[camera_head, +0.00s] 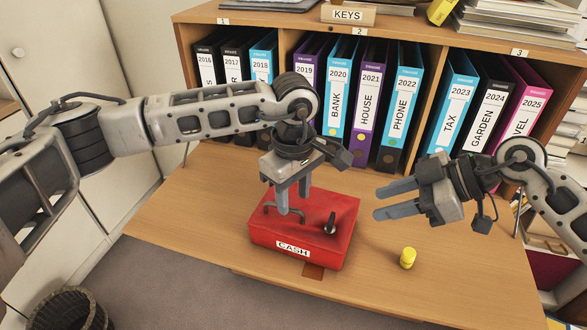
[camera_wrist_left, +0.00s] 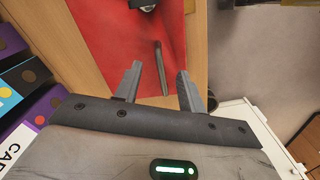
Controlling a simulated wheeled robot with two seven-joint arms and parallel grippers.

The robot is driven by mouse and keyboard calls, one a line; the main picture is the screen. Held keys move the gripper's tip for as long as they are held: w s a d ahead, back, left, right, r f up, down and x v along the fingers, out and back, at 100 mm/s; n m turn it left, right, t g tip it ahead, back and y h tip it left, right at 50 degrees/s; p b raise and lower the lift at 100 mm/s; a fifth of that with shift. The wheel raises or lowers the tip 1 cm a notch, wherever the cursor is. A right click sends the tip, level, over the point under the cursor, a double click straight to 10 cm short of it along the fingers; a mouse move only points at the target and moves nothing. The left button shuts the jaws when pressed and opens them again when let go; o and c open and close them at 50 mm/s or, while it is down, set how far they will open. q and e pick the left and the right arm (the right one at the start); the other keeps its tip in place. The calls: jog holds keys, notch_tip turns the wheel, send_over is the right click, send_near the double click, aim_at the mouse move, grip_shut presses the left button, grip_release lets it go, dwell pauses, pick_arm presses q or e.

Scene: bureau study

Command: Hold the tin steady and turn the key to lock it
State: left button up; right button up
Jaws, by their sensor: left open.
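The red cash tin (camera_head: 285,245) stands on the wooden desk, its CASH label facing front. A dark handle (camera_head: 268,207) is on its lid towards the left. A black key (camera_head: 330,225) stands up from the lid towards the right. My left gripper (camera_head: 294,201) is open, pointing down over the lid by the handle and partly covering it. In the left wrist view the handle (camera_wrist_left: 161,68) shows between the two fingertips, with clear gaps on both sides; contact cannot be told. My right gripper (camera_head: 377,201) is open and empty, right of the tin, its fingers pointing left.
A small yellow object (camera_head: 408,258) stands on the desk right of the tin. A shelf of labelled binders (camera_head: 371,95) runs along the back. The desk (camera_head: 190,225) is clear left of the tin. A waste basket (camera_head: 60,310) is on the floor at left.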

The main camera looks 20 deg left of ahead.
aim_at(294, 205)
pick_arm(q)
jog(key=shift+f, duration=1.6)
grip_shut()
jog(key=shift+c, duration=0.7)
grip_release()
